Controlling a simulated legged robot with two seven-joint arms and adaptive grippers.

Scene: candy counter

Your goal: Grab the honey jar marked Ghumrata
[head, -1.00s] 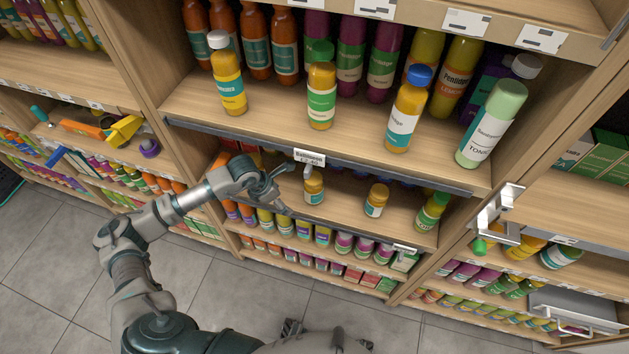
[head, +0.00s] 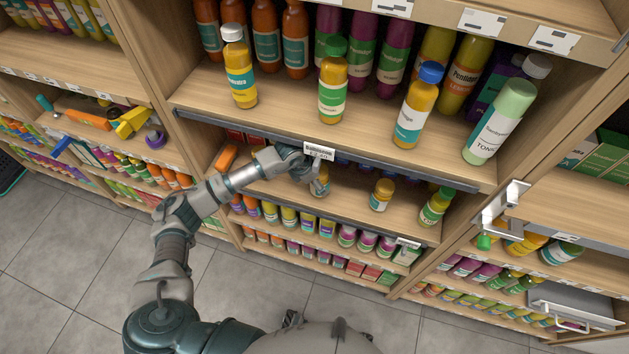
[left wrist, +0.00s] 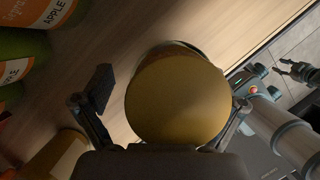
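A small honey jar (head: 321,187) with a yellow lid stands on the middle shelf in the head view, partly hidden by my left gripper (head: 308,178). In the left wrist view the round yellow lid (left wrist: 175,100) fills the middle, between the two fingers of my left gripper (left wrist: 168,100). The gripper is open around the jar; a gap shows at the left finger, and the right finger is very close to the jar. A second similar jar (head: 381,195) stands to the right. I cannot read the name on either jar. My right gripper (left wrist: 288,68) appears open and empty over the floor.
A shelf edge with a price tag (head: 319,151) runs just above my left gripper. Several tall bottles stand on the shelf above, including a white-capped one (head: 240,75). Bare shelf separates the two jars.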

